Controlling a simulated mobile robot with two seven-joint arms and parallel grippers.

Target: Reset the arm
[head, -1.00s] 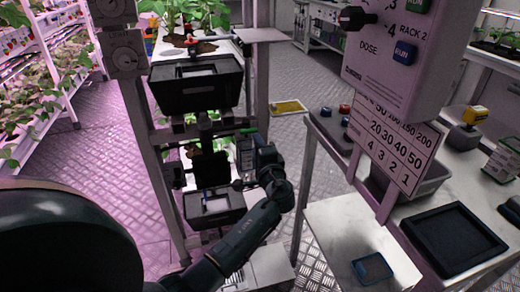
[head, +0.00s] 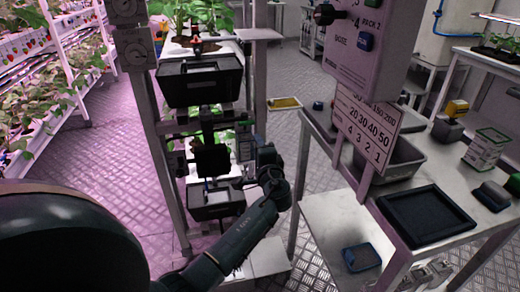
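My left arm comes in from the lower left and reaches up to the rack in the middle of the head view. My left gripper (head: 215,150) is at its end, in front of the rack between the upper black bin (head: 200,92) and the lower black bin (head: 205,212). Its fingers are small and dark against the rack, so I cannot tell whether they are open or hold anything. A dark square plate shows beside it, over the rack. My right gripper is not in view.
A grey control panel (head: 352,50) with a number chart (head: 366,130) hangs right of the rack. A workbench (head: 408,187) holds a black tray (head: 428,216) and a grey bin. Plant shelves (head: 88,85) stand left; open floor lies between.

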